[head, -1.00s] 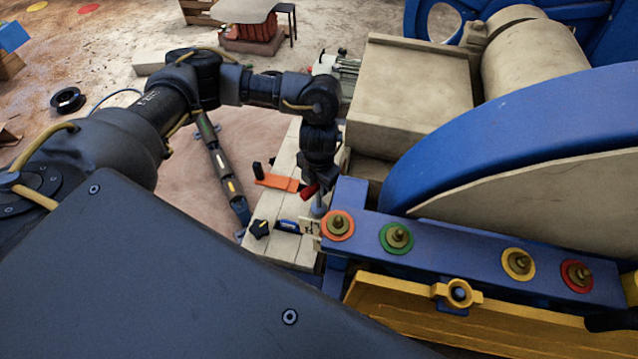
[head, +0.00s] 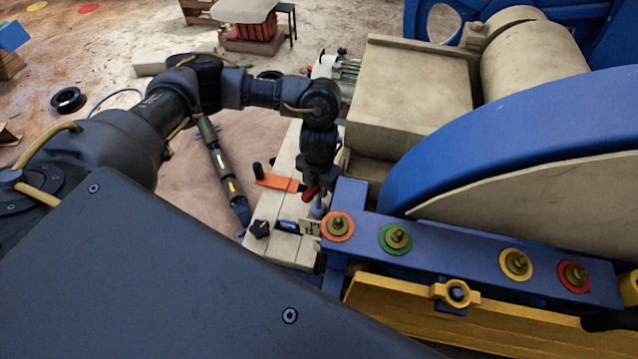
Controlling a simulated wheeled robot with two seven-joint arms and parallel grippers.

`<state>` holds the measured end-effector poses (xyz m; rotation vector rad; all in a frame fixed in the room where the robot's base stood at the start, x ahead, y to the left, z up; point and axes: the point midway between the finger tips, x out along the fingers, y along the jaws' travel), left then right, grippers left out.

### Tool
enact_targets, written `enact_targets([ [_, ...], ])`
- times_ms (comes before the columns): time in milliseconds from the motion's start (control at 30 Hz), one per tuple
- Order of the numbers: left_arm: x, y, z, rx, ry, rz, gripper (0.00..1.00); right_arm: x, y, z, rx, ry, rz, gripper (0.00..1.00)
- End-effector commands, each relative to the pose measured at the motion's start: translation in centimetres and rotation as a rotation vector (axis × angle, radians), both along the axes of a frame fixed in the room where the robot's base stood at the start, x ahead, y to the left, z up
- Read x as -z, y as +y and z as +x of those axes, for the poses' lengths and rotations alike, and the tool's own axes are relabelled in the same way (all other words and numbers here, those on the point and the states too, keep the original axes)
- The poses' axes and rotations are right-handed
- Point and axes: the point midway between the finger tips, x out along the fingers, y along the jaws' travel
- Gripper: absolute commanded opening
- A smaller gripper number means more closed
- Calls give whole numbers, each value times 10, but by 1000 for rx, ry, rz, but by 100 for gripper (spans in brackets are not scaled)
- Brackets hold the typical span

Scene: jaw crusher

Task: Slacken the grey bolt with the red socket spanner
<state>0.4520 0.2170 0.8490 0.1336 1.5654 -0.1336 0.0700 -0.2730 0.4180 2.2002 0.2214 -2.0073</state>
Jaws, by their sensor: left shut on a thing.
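My left gripper (head: 316,186) reaches down from above beside the near end of the blue bar and is shut on the red socket spanner (head: 311,193). Only a small red part of the spanner shows at the jaws. A short grey-blue piece (head: 318,210) shows just below it; I cannot tell whether it is the spanner's socket or something else. The grey bolt cannot be made out; it may be hidden under the gripper and spanner. My right gripper is not in view.
The blue bar (head: 455,258) carries brass-coloured bolts on orange, green, yellow and red washers. A pale bench (head: 290,247) holds an orange piece (head: 277,182) and a black star knob (head: 260,229). The crusher's blue wheel (head: 520,135) rises at right.

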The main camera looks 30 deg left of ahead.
Motion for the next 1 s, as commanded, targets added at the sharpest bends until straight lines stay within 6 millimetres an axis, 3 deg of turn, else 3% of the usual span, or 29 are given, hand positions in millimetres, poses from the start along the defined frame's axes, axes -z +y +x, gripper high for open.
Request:
enact_targets([
  [1000, -2, -1, 0, -300, -1, -3, 0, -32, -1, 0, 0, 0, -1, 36],
])
